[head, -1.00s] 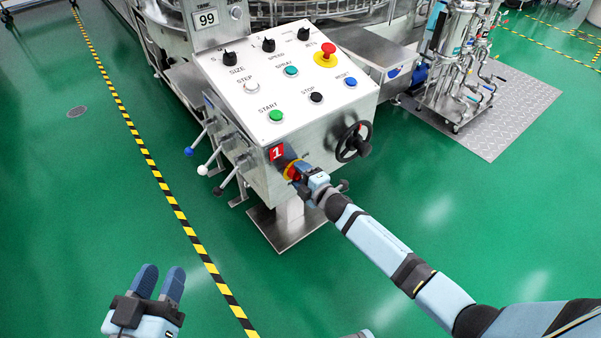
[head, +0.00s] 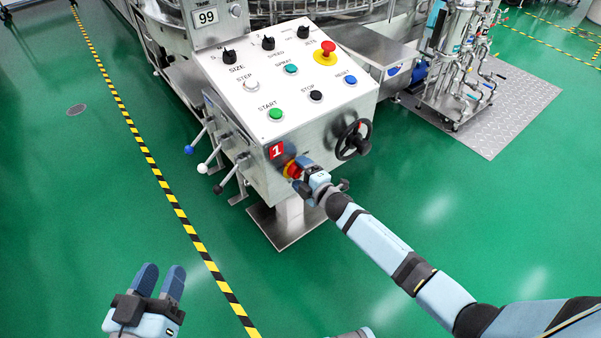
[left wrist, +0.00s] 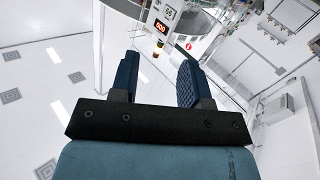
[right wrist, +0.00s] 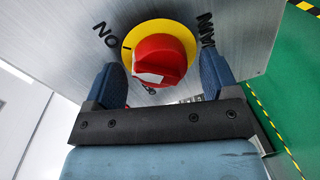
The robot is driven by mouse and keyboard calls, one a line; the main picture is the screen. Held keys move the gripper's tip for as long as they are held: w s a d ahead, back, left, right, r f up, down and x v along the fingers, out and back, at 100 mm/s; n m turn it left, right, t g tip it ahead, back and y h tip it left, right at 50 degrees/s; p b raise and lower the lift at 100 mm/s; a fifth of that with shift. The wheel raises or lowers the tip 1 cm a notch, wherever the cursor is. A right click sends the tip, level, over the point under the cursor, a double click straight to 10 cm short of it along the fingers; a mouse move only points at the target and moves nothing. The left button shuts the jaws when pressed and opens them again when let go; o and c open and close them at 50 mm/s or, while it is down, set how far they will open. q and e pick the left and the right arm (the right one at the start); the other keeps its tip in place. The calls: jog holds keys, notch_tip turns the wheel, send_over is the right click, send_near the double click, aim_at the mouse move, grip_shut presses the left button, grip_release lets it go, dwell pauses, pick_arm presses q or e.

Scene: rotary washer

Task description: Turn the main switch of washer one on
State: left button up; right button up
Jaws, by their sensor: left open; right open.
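The main switch (head: 291,170) is a red knob on a yellow disc, low on the front of the washer's control box beside a red "1" label (head: 276,151). In the right wrist view the red knob (right wrist: 160,58) sits between the fingers of my right gripper (right wrist: 163,72). The fingers are open, one on each side, and contact is unclear. The word "ON" is printed left of the yellow disc (right wrist: 133,36), and another word is partly hidden at right. The knob has a white patch at its lower left. My left gripper (head: 160,273) is open and empty, low over the floor.
The control panel (head: 297,88) above has several buttons, knobs and a red emergency stop (head: 327,50). A black handwheel (head: 353,140) is just right of the switch. Levers (head: 205,165) stick out at the box's left. Green floor in front is clear.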

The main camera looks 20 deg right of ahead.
pick_arm(q)
notch_tip(320, 180, down, 6)
jog(key=s+a+g+y+p, duration=0.1)
jog(key=a+g+y+p, duration=0.1)
jog(key=p, duration=0.1)
jog(key=shift+s+a+r+g, duration=0.15)
jog(key=shift+a+g, duration=0.2)
jog(key=shift+g, duration=0.05)
pick_arm(e)
jog(key=v, duration=1.3)
jog(key=shift+s, duration=0.25)
pick_arm(q)
jog(key=shift+d, duration=0.1)
